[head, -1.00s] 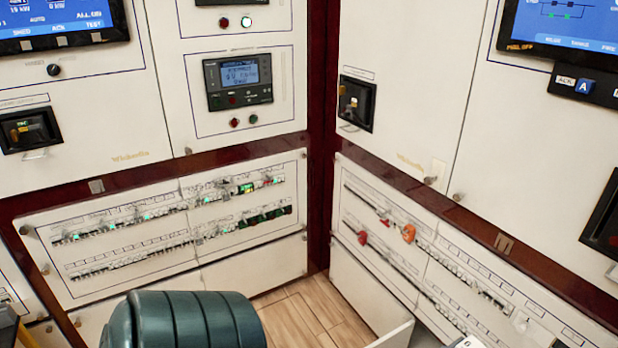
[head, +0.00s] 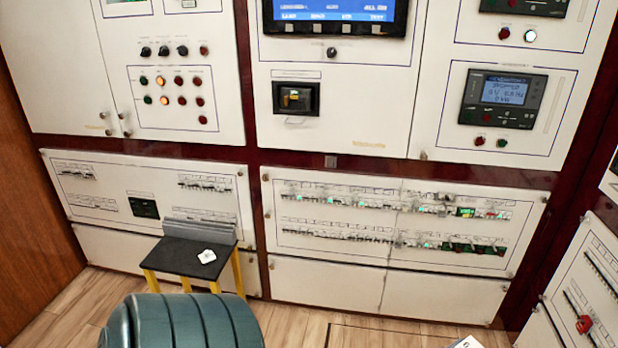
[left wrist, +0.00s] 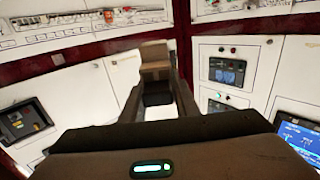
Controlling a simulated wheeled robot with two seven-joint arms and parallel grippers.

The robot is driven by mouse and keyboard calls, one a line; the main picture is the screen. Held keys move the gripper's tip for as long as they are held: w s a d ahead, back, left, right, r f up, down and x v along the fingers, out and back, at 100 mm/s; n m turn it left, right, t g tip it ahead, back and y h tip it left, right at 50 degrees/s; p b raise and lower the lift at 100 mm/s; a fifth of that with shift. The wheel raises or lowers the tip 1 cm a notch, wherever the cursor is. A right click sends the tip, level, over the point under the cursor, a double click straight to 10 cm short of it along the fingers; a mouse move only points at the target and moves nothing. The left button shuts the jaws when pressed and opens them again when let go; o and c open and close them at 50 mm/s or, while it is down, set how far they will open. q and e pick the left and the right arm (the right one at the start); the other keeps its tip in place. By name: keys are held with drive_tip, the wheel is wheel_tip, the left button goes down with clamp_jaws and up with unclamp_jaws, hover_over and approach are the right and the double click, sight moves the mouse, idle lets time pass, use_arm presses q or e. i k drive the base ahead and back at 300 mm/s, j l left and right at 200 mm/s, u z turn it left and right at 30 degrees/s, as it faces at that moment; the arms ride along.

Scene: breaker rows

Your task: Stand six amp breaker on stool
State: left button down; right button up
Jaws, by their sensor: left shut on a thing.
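The stool (head: 172,252) with a dark flat top and yellow legs stands at the left in the head view, in front of the lower panels. A small white item (head: 207,256) with a dark mark lies on its top; I cannot tell what it is. In the left wrist view my left gripper (left wrist: 157,76) is shut on a tan-brown block (left wrist: 155,54). The block sticks out past the fingertips, and the fingers hide part of it. No label is readable on it, so its rating cannot be told. My right gripper is not in view.
Breaker rows (head: 340,216) run along the lower middle panel. Another panel with red pieces (head: 584,324) is at the right edge. A grey ledge (head: 199,231) is behind the stool's top.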

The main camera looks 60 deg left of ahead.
sight(162, 256)
drive_tip(key=j+u, duration=0.2)
drive_tip(key=u, duration=0.25)
drive_tip(key=j+u, duration=0.15)
drive_tip(key=u, duration=0.3)
drive_tip(key=i+j+u, duration=0.1)
drive_tip(key=u, duration=0.35)
drive_tip(key=i+j+u, duration=0.1)
drive_tip(key=u, duration=0.2)
drive_tip(key=i+j+u, duration=0.15)
drive_tip(key=u, duration=0.2)
drive_tip(key=i+j+u, duration=0.25)
drive_tip(key=i+j, duration=0.25)
drive_tip(key=i+j+u, duration=0.1)
drive_tip(key=i+j, duration=0.2)
drive_tip(key=i, duration=0.2)
